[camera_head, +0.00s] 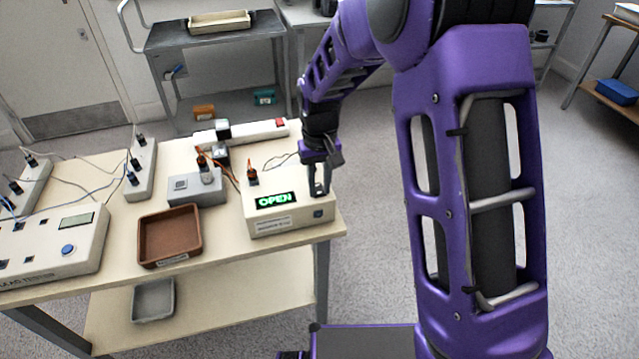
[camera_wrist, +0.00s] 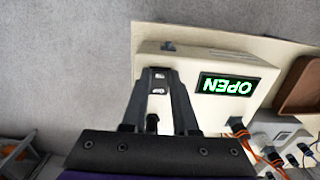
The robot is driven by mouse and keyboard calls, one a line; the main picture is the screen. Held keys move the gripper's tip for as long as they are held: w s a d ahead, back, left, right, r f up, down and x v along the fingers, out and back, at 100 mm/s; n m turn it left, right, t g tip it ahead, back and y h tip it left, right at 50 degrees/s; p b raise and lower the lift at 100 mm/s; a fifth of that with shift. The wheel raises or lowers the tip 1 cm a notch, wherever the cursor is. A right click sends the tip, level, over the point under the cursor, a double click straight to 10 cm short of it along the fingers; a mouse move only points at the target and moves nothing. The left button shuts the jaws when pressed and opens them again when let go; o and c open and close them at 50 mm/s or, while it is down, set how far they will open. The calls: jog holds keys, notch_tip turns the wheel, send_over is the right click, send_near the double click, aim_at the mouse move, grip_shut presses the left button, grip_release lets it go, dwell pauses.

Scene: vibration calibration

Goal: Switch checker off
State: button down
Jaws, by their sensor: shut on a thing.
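The checker (camera_head: 285,207) is a white box at the right end of the table, with a lit green display (camera_head: 275,200) reading OPEN. It also shows in the wrist view (camera_wrist: 190,60), where the display is upside down. My gripper (camera_head: 319,188) points down onto the right part of the checker's top. In the wrist view my gripper (camera_wrist: 158,76) has its fingertips close together around a small dark switch (camera_wrist: 158,89) with light marks. The fingers hide part of the switch, and its position is hard to read. A small dark button (camera_head: 318,213) is on the checker's front.
A brown tray (camera_head: 169,236) and a grey box (camera_head: 197,187) with plugged cables stand left of the checker. A white power strip (camera_head: 240,133) with a red switch lies behind. A meter (camera_head: 55,243) is at far left.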

jog(key=shift+w+r+g+p, duration=0.15)
jog(key=shift+r+g+p, duration=0.25)
jog(key=shift+p, duration=0.65)
jog(key=shift+w+a+g+h+p, duration=0.15)
jog(key=shift+g+h+p, duration=0.15)
jog(key=shift+g+p, duration=0.5)
jog(key=shift+w+f+p, duration=0.1)
jog(key=shift+f+p, duration=0.1)
jog(key=shift+p, duration=0.55)
jog(key=c, duration=0.7)
grip_release()
jog(key=v, duration=0.5)
jog(key=p+v, duration=0.1)
jog(key=v, duration=1.1)
jog(key=shift+w+a+r+p, duration=0.1)
jog(key=shift+w+p, duration=0.25)
jog(key=shift+a, duration=0.1)
